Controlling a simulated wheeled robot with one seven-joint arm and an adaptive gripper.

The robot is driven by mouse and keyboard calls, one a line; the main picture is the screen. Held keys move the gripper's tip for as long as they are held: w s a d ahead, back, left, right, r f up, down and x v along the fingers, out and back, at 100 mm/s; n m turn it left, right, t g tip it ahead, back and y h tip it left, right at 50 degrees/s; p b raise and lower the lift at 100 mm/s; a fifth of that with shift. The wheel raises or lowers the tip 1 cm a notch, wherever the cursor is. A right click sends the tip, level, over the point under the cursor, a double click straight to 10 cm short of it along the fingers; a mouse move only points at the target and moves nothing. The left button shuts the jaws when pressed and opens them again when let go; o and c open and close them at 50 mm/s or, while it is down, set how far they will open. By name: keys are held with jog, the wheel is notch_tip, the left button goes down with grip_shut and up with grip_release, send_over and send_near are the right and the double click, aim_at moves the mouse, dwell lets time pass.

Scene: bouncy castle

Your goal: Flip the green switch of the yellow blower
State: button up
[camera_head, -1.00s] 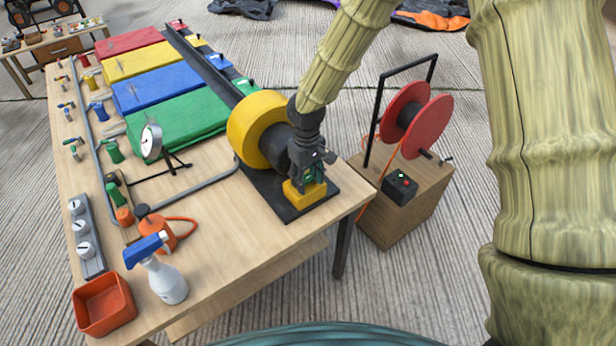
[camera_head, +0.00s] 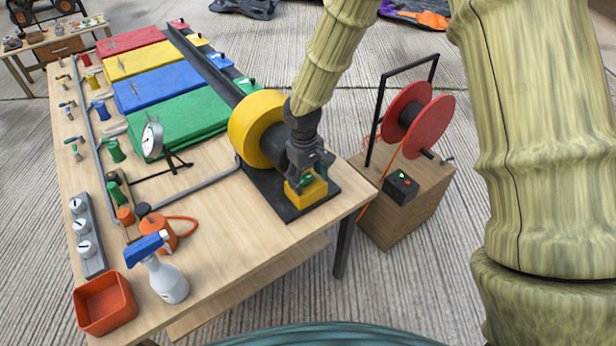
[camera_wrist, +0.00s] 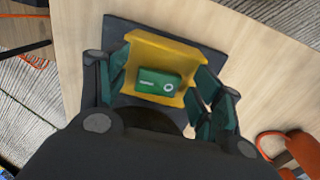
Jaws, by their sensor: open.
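The yellow blower (camera_head: 252,128) stands on a black base plate (camera_head: 303,208) at the table's right corner. Its yellow switch box (camera_head: 309,194) sits at the front of the plate. The green switch (camera_wrist: 159,82) shows in the wrist view as a rocker with a small white ring at its right end, set in the yellow housing (camera_wrist: 158,53). My gripper (camera_head: 309,178) is open, directly above the box. In the wrist view its fingers stand on either side of the housing. Whether a fingertip touches it I cannot tell. The gripper partly hides the switch in the head view.
A red reel (camera_head: 428,126) and a black control box (camera_head: 400,187) stand on a wooden crate to the right. Coloured folded mats lie behind.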

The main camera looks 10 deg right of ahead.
aim_at(306, 183)
jog(key=shift+r, duration=0.1)
notch_tip(306, 183, up, 12)
jog(key=shift+s+a, duration=0.2)
jog(key=shift+a, duration=0.15)
jog(key=shift+f, duration=0.2)
dwell(0.5)
jog(key=s+f+m+y+p, duration=0.1)
jog(key=s+f+p, duration=0.1)
jog(key=s+f, duration=0.65)
jog(key=s+f+m+y+p, duration=0.15)
jog(key=s+f, duration=0.45)
jog(key=f, duration=0.6)
jog(key=s+d+f+m+h+p, duration=0.1)
jog(key=s+d+f+p, duration=0.1)
jog(key=s, duration=0.8)
jog(key=s+d+f+m+p, duration=0.1)
jog(key=s+d+f, duration=0.4)
jog(key=s, duration=0.5)
jog(key=shift+s+d+f+h+p, duration=0.25)
jog(key=shift+d+f+h+p, duration=0.1)
jog(key=shift+d+p, duration=0.45)
